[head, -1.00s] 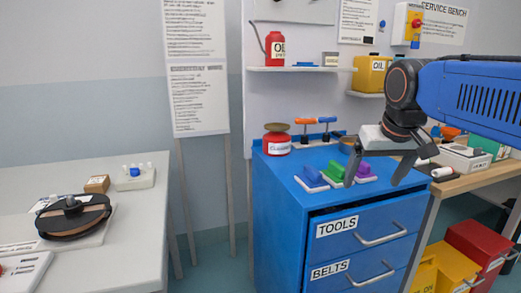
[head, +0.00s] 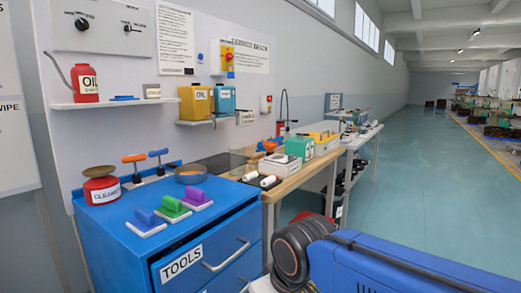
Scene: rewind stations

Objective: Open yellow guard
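I cannot make out a yellow guard in the head view. My blue arm enters at the bottom right, and its dark wrist joint is beside the blue tool cabinet (head: 115,235). The fingers of my gripper are below the picture edge, so what they do is hidden.
The cabinet top holds a red cleaner can (head: 101,187), blue, green and purple blocks (head: 172,207) and orange and blue handled tools. A wooden bench (head: 285,181) with boxes stands behind. Yellow oil can (head: 193,103) sits on a shelf. The floor aisle (head: 425,170) at right is clear.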

